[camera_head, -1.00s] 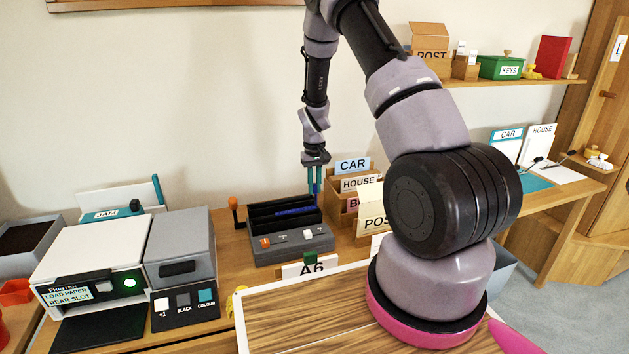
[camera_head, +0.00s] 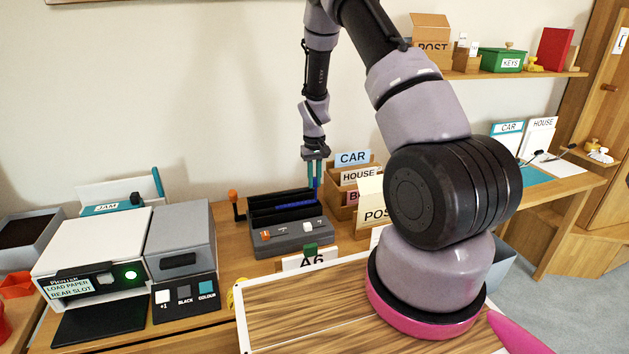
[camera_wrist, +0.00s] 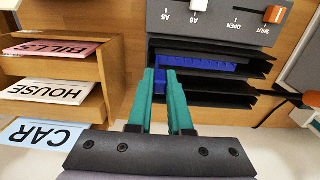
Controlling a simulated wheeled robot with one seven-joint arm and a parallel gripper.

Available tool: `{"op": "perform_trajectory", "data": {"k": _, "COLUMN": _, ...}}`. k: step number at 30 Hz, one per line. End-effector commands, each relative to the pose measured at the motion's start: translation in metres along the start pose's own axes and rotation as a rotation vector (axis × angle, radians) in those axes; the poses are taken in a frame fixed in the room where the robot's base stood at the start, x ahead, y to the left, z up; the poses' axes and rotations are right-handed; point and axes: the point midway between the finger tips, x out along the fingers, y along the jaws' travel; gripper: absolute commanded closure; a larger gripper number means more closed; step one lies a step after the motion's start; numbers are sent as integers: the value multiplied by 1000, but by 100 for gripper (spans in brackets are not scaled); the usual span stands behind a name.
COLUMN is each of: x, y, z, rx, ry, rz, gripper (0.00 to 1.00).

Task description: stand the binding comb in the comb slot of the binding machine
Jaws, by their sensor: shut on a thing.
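The binding machine (camera_head: 290,238) is a dark grey unit with black upright plates on the desk against the wall. The binding comb (camera_wrist: 205,63) is a blue toothed strip lying lengthwise along the machine's black plates in the wrist view. It also shows as a thin blue line in the head view (camera_head: 294,208). My gripper (camera_wrist: 160,73) has teal fingers, closed on the comb near its left end in the wrist view. In the head view my gripper (camera_head: 314,188) points down at the machine's right end. I cannot tell whether the comb is fully seated in the slot.
A wooden sorter (camera_head: 341,198) with CAR, HOUSE and other cards stands close to the right of the machine. An orange-tipped lever (camera_head: 234,197) rises at its left. A printer (camera_head: 95,258) stands further left. An A6 card (camera_head: 311,262) stands in front.

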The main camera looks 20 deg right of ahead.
Motion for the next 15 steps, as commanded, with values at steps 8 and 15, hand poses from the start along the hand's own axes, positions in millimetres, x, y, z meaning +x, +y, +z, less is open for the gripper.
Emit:
{"op": "perform_trajectory", "data": {"k": 8, "x": 4, "y": 0, "z": 0, "rx": 0, "ry": -1, "rz": 0, "gripper": 100}}
{"op": "perform_trajectory", "data": {"k": 15, "x": 14, "y": 0, "z": 0, "rx": 0, "ry": -1, "rz": 0, "gripper": 100}}
